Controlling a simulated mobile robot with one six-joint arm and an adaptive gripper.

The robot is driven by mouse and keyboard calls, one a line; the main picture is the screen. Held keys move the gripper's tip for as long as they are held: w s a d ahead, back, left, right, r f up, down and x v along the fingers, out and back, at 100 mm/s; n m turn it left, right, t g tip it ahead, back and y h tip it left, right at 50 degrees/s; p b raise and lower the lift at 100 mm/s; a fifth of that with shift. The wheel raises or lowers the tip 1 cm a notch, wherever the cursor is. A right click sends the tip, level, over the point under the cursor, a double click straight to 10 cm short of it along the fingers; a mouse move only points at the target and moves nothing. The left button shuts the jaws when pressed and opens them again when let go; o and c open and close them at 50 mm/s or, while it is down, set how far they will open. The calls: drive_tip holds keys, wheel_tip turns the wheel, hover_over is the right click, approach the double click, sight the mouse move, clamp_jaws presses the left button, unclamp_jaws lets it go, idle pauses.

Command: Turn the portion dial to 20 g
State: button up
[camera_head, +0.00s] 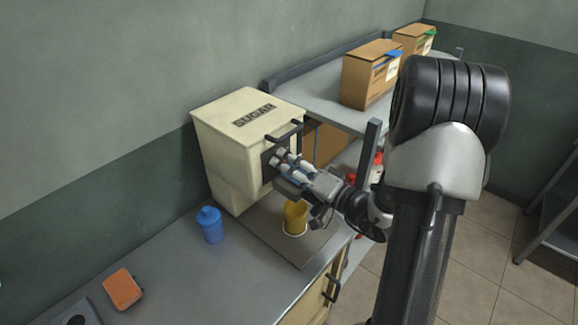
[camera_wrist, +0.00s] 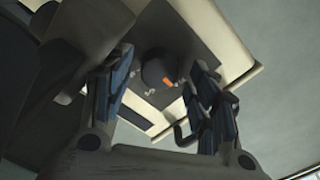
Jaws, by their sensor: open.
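The cream sugar dispenser (camera_head: 228,140), lettered SUGAR on top, stands on the counter against the wall. Its dark round portion dial (camera_wrist: 155,66) has an orange pointer mark (camera_wrist: 169,83) and sits on a grey plate with small pale markings, too blurred to read. In the head view my gripper hides the dial. My gripper (camera_head: 281,163) is open at the dispenser's front. In the wrist view its fingers are on either side of the dial; I cannot tell whether they touch it.
A yellow cup (camera_head: 295,217) stands on a tray (camera_head: 262,236) below my gripper. A blue bottle (camera_head: 210,225) and an orange sponge (camera_head: 122,289) are on the counter. A dark handle (camera_head: 285,133) projects from the dispenser above my gripper. Cardboard boxes (camera_head: 365,82) sit on the shelf behind.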

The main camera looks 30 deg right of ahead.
drive_tip(key=shift+s, duration=0.1)
drive_tip(key=v, duration=0.6)
drive_tip(key=shift+s+d, duration=0.2)
drive_tip(key=shift+s, duration=0.1)
drive_tip(key=shift+s+d, duration=0.15)
drive_tip(key=shift+s, duration=0.45)
